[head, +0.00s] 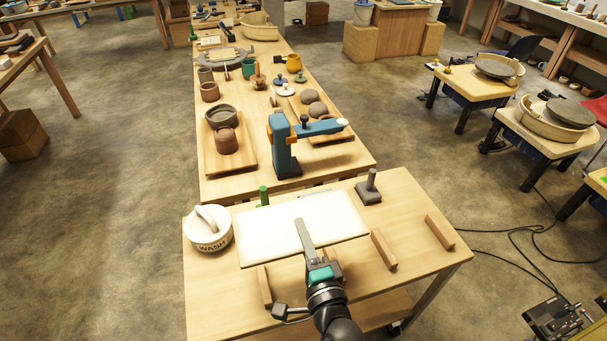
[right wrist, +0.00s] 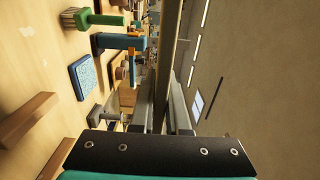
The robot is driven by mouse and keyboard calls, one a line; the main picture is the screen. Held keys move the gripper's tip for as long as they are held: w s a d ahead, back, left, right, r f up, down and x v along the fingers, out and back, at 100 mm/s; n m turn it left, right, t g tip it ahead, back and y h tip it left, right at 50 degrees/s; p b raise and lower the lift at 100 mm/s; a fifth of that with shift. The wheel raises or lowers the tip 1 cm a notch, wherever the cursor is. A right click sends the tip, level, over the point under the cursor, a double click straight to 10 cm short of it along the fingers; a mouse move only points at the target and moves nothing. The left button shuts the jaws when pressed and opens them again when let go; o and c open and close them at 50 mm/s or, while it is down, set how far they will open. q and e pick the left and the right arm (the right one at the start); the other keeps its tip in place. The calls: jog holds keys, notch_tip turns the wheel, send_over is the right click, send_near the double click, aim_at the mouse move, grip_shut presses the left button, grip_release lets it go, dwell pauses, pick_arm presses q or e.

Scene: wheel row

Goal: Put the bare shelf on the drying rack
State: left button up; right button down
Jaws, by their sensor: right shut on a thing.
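The bare shelf (head: 275,233) is a flat, pale board with nothing on it. My right gripper (head: 304,232) is shut on its near edge, one finger showing above the board. In the right wrist view the shelf (right wrist: 172,55) shows edge-on between the fingers, apart from the tabletop, so it is held above the table. I cannot pick out the drying rack for certain; several wooden bars lie on the near table, including one at the right (head: 440,232) and one beside it (head: 383,250). My left gripper is not in view.
A white WASH bowl (head: 207,238) stands left of the shelf. A grey handled block (head: 369,190) stands behind its right corner. A blue sponge (right wrist: 82,77) and green-handled brush (right wrist: 90,20) lie beneath or behind it. A blue stand (head: 284,150) rises on the far table.

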aim_at(333, 243)
jog(key=shift+r, duration=0.25)
jog(key=shift+s+d+b, duration=0.15)
jog(key=shift+s+b, duration=0.05)
jog(key=shift+b, duration=0.4)
jog(key=shift+m+h, duration=0.4)
jog(key=shift+h, duration=0.2)
jog(key=s+d+b, duration=0.1)
jog(key=d+b, duration=0.1)
jog(key=s+d+b, duration=0.1)
jog(key=d+b, duration=0.1)
jog(key=b, duration=0.1)
jog(key=s+d+b, duration=0.2)
jog(key=shift+s+d+b, duration=0.1)
jog(key=shift+d+b, duration=0.05)
jog(key=shift+b, duration=0.15)
jog(key=s+d+r+m+h+b, duration=0.1)
jog(key=s+d+h+b, duration=0.1)
jog(key=d, duration=0.2)
jog(key=s+d+r+m+t+h+b, duration=0.1)
jog(key=s+d+h+b, duration=0.1)
jog(key=d, duration=0.3)
jog(key=shift+d+m+b, duration=0.25)
jog(key=shift+m+b, duration=0.15)
jog(key=shift+b, duration=0.05)
jog(key=shift+f, duration=0.1)
